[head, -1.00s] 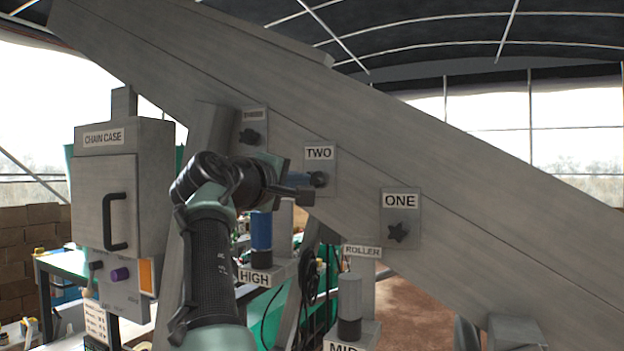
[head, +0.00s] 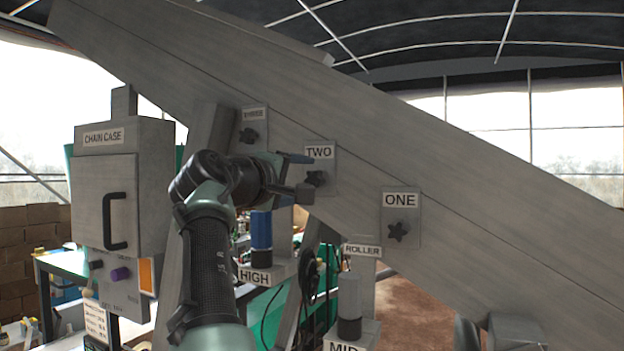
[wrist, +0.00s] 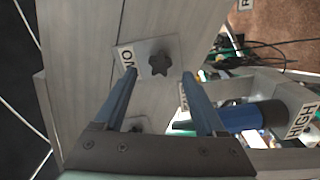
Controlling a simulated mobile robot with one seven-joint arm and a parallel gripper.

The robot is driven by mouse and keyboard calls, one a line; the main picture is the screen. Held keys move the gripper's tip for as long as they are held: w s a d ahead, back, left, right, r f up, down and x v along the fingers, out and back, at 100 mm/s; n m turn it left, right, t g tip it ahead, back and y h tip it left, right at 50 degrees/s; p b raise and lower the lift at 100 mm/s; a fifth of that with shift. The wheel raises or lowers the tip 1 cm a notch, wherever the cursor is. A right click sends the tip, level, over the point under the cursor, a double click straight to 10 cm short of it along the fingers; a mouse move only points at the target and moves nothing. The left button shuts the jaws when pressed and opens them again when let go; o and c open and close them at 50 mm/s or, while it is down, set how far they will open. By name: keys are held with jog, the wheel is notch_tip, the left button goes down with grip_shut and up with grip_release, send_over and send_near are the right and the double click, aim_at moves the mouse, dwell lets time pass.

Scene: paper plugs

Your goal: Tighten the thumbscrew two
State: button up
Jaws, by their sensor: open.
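Thumbscrew two (head: 317,178) is a dark star-shaped knob on a grey plate under the TWO label (head: 319,152), on the sloping metal beam. It also shows in the wrist view (wrist: 159,63), beside its partly hidden label. My gripper (head: 302,174) is open just left of the knob, with one finger higher and one lower in the head view. In the wrist view my gripper's blue fingertips (wrist: 159,77) lie on either side of the knob, which sits just beyond them. Contact with the knob cannot be seen.
Thumbscrew one (head: 398,232) is lower right on the beam; a third knob (head: 249,135) is upper left. Below my gripper stands a blue cylinder (head: 261,231) over the HIGH label (head: 255,276). The chain case (head: 118,190) is at left. Space right of the beam's lower knobs is open.

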jog(key=shift+b+v, duration=1.95)
jog(key=shift+b, duration=0.15)
jog(key=n+p, duration=0.4)
jog(key=n, duration=2)
jog(key=shift+p, duration=0.35)
